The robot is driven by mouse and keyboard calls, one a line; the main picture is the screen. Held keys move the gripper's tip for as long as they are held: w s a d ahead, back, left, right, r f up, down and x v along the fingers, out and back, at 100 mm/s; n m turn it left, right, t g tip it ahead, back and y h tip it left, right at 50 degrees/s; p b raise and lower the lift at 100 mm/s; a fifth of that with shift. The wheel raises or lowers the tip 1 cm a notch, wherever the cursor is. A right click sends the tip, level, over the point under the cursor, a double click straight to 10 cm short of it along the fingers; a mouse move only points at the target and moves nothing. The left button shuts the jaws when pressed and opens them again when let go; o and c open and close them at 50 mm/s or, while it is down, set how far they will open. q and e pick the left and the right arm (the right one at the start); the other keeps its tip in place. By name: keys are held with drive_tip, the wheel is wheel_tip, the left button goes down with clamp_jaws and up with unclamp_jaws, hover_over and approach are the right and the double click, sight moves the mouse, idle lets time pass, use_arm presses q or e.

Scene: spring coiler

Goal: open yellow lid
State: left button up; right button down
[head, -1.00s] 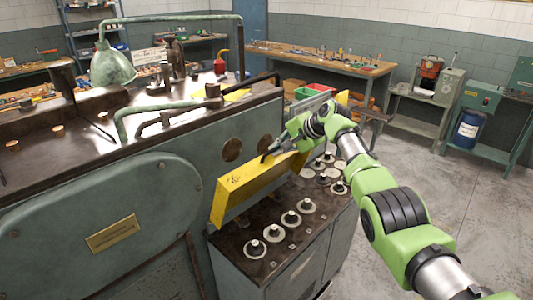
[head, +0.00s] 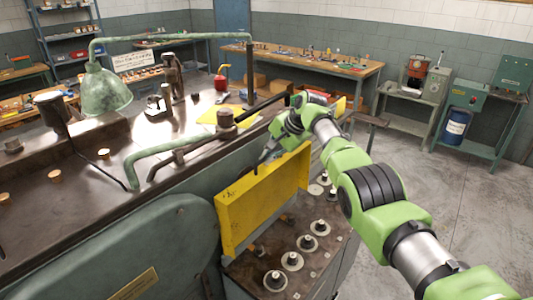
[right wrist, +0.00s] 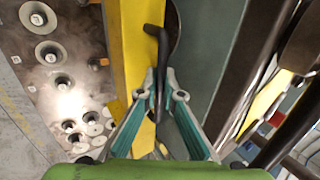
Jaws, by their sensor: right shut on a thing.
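The yellow lid (head: 258,203) is a long panel along the side of the green-grey machine, standing steeply tilted above the row of dials. In the right wrist view the lid (right wrist: 133,45) shows as a yellow strip. A dark bent handle (right wrist: 161,50) lies beside it, between my fingertips. My right gripper (head: 266,160) is at the lid's upper edge, and in the right wrist view (right wrist: 162,85) its fingers are shut on the handle. The arm partly hides the lid's far end. My left gripper is not in view.
Several round dials (head: 292,261) with black knobs stand on the dark panel below the lid. A green pipe (head: 185,140) and a lamp (head: 104,90) stand on the machine top. The floor (head: 450,220) to the right is clear.

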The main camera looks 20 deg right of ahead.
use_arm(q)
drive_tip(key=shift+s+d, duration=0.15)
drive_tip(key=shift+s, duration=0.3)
use_arm(e)
drive_tip(key=shift+s+f, duration=0.1)
drive_tip(key=shift+f, duration=0.05)
drive_tip(key=c, duration=2.5)
unclamp_jaws()
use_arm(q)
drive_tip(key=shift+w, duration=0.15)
use_arm(e)
drive_tip(key=shift+s+d+r, duration=0.1)
drive_tip(key=shift+d+r, duration=0.1)
drive_tip(key=shift+r, duration=0.3)
drive_tip(key=v, duration=1.1)
